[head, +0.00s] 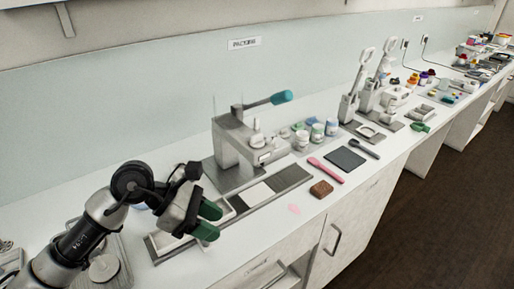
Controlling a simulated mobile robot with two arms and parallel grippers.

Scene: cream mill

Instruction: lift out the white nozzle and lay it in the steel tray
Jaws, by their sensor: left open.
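My left gripper (207,221) has dark green fingertips and is open, with nothing seen between them. It hangs over the left end of a long, shallow grey tray (163,243) on the counter and hides part of it. I cannot make out the white nozzle for certain. A grey metal tray with round pieces (125,267) lies at the lower left, partly behind my left arm. I cannot tell which of these is the steel tray. My right gripper is not in view.
A grey press (235,143) with a teal-handled lever (281,97) stands right of the gripper. Several small jars (317,133), a pink tool (325,170), a dark slab (345,159) and a brown block (321,189) lie farther right. The counter's front edge is close.

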